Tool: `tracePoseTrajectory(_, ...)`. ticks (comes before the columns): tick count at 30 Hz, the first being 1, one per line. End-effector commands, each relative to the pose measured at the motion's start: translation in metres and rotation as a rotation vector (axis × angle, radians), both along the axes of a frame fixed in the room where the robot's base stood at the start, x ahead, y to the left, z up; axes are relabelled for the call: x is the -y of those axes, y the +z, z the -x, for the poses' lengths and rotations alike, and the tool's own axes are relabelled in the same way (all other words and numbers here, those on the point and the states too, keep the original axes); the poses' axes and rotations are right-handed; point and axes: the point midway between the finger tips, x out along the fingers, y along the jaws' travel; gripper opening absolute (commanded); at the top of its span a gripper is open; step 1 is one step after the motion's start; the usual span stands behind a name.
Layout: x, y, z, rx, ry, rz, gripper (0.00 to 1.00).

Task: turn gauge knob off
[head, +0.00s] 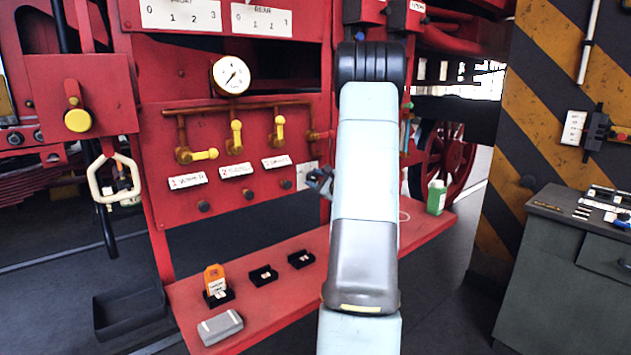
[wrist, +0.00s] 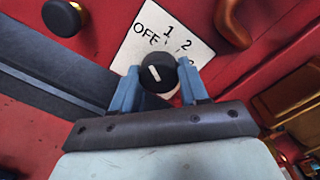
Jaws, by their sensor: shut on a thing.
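The gauge knob (wrist: 158,74) is a round black dial with a white pointer line, in front of a white plate (wrist: 160,38) marked OFF, 1, 2 and a partly hidden figure. The pointer slants up and left, roughly towards OFF. My gripper (wrist: 157,88) has its two blue-grey fingers on either side of the knob and is shut on it. In the head view my gripper (head: 320,183) is at the red panel's right part, beside the white plate (head: 304,172). The knob is hidden there by the gripper and my arm.
A round pressure gauge (head: 231,75) and yellow-handled valves (head: 235,137) are on the red panel to the left. Below, a red bench (head: 270,312) holds an orange item (head: 215,279), small black trays (head: 264,275) and a green bottle (head: 436,197). A dark cabinet (head: 560,240) stands right.

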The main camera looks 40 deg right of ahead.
Motion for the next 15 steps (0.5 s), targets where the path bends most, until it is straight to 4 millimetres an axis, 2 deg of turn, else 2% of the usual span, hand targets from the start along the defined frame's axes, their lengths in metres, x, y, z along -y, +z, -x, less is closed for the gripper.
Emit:
tracePoseTrajectory(4,-0.0033,-0.0024,-0.0005,-0.004,0.006,-0.002,0.14)
tracePoseTrajectory(5,-0.0034,-0.0025,-0.0005,-0.004,0.006,-0.002,0.45)
tracePoseTrajectory(12,-0.0021,-0.0015,-0.0003,-0.003,0.004,-0.002,0.68)
tracePoseTrajectory(15,-0.0017,-0.0012,-0.0002,-0.002,0.003,-0.002,0.7)
